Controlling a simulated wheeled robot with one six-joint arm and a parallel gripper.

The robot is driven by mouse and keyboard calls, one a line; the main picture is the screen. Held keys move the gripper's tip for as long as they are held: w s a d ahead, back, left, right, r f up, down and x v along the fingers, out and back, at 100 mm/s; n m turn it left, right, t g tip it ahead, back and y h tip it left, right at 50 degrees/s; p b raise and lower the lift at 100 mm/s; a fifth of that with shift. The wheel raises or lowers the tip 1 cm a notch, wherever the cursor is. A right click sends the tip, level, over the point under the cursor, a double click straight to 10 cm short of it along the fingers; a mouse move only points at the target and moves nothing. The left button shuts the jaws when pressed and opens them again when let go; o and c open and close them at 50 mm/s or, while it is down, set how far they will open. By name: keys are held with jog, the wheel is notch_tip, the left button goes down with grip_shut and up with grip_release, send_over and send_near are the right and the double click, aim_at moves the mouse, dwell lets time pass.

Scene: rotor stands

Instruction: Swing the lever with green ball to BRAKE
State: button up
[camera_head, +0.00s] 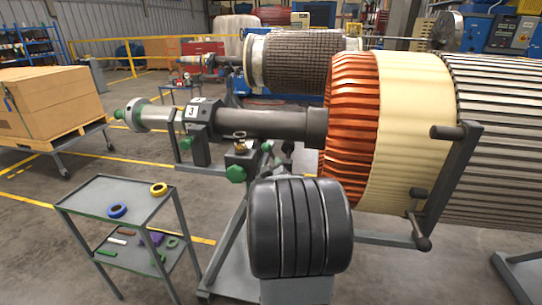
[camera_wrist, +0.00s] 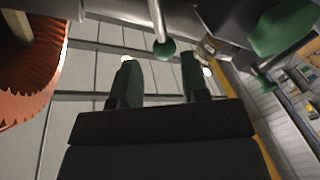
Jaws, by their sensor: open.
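In the wrist view a grey lever comes down from the top and ends in a green ball (camera_wrist: 165,47). My gripper (camera_wrist: 158,62) is open. Its two dark green fingers point up the picture, one on each side of the ball. The ball shows in the gap near the fingertips, and I see no contact; how deep it sits between them I cannot tell. In the head view a small green ball (camera_head: 267,146) shows beside the shaft stand, probably the same one. My dark arm hides much of the area below it. No BRAKE marking is readable.
A large green knob (camera_wrist: 285,28) is at upper right in the wrist view. The copper-coloured rotor (camera_head: 350,125) and its shaft (camera_head: 265,122) lie close above my arm. A grey cart (camera_head: 115,195) with rings stands left. Open floor lies between cart and pallet boxes (camera_head: 50,100).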

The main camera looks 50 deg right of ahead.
aim_at(272, 154)
jog(key=x, duration=0.8)
jog(key=shift+w+d+f+p, duration=0.1)
jog(key=shift+w+d+p, duration=0.15)
jog(key=shift+p, duration=0.1)
jog(key=shift+c, duration=0.2)
grip_shut()
jog(key=shift+r, duration=0.2)
